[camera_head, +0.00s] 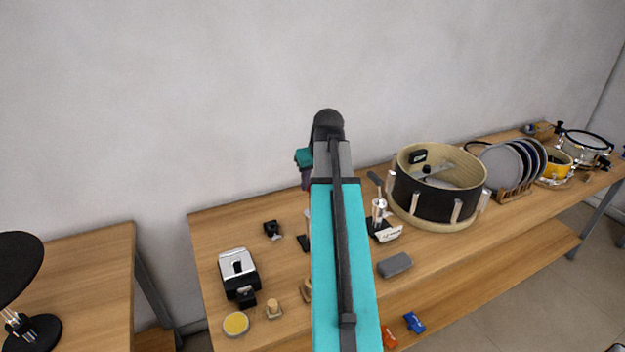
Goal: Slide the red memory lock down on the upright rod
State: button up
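I cannot make out the red memory lock for sure. A small orange-red piece (389,339) shows low in the picture, right of my arm, too small to identify. A thin pale upright rod (307,228) on a dark base stands on the table, partly hidden by my teal arm. A thicker silver upright piece (379,211) stands right of the arm. My gripper (306,180) seems to be the dark part under the teal wrist, left of the arm and above the pale rod. Its fingers are too small and hidden to read.
A black drum shell (425,197) with silver lugs stands right on the wooden table (460,238). Beyond it are a rack of grey discs (502,165), a yellow drum (554,166) and a snare drum (585,145). A grey block (394,265) lies near the front edge. A silver-black device (238,270) is left.

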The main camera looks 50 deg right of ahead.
jog(key=shift+f+b, duration=2.1)
jog(key=shift+f, duration=2.55)
jog(key=shift+f, duration=0.1)
jog(key=o, duration=1.2)
jog(key=shift+b+v, duration=1.4)
jog(key=shift+v, duration=5.5)
jog(key=shift+s, duration=0.1)
